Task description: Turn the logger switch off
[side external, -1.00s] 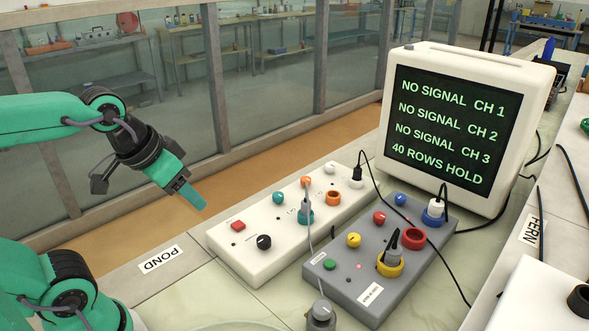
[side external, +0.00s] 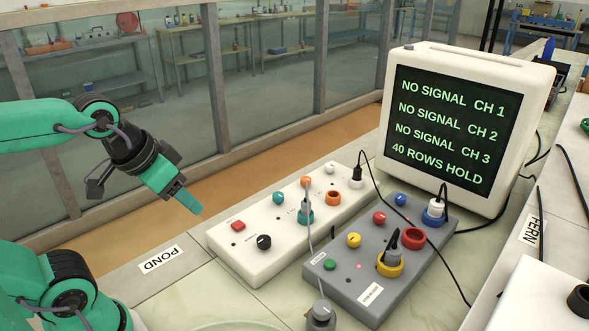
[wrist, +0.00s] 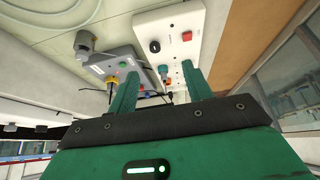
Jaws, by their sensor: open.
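The labels are too small to read, so I cannot tell which control is the logger switch. My gripper (side external: 197,208) is open and empty, left of the white box and above the bench, touching nothing. In the wrist view, my gripper (wrist: 160,82) points toward both boxes, and the red button (wrist: 187,36) shows beyond its fingers.
A monitor (side external: 455,128) behind the boxes reads NO SIGNAL for three channels and 40 ROWS HOLD. Plugs and black cables rise from both boxes. A POND label (side external: 162,259) lies on clear bench left of the white box.

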